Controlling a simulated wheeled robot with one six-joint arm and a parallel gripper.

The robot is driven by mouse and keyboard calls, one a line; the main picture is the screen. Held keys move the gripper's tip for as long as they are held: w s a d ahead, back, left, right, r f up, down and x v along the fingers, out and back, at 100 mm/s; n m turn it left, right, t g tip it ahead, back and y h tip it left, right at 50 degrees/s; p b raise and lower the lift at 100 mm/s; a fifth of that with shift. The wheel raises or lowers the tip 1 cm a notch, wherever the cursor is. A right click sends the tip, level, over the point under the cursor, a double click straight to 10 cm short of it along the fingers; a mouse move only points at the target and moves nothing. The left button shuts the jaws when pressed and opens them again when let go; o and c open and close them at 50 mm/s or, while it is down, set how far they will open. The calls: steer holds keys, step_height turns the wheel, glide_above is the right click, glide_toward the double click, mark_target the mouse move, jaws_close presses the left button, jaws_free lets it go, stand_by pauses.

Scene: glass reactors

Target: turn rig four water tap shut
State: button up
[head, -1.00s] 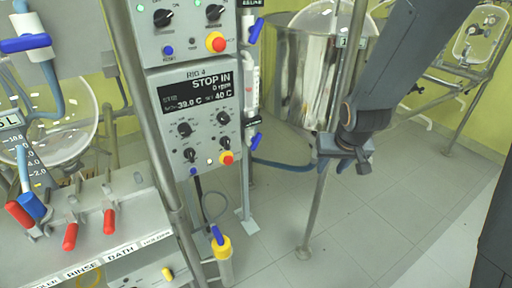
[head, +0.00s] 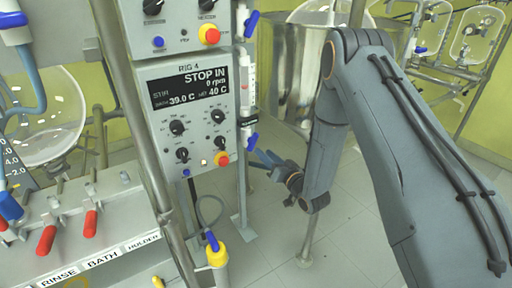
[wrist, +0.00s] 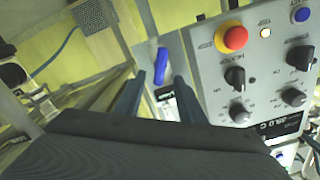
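A blue tap handle (head: 252,140) sits at the right edge of the grey RIG 4 control box (head: 160,128), below a clear flow tube and a small dark label too small to read. My gripper (head: 264,158) is just to the right of and below this handle in the head view. In the wrist view the same kind of blue handle (wrist: 161,66) stands slightly beyond and between my two fingertips (wrist: 157,82). The fingers are apart with nothing held. I cannot tell whether a finger touches the handle.
A second blue handle (head: 251,22) is higher on the same pipe. A metal post (head: 130,100) and a yellow-and-blue tap (head: 215,250) stand nearby. A steel vessel (head: 290,75) is behind my arm.

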mark_target(255, 144)
steer(key=x, duration=0.7)
steer(key=shift+w+a+r, duration=0.1)
steer(key=shift+w+a, duration=0.05)
steer(key=shift+w, duration=0.1)
steer(key=shift+c, duration=0.4)
jaws_close()
steer(key=m, duration=1.2)
steer(key=c, duration=0.8)
jaws_free()
steer(key=shift+m, duration=0.3)
jaws_close()
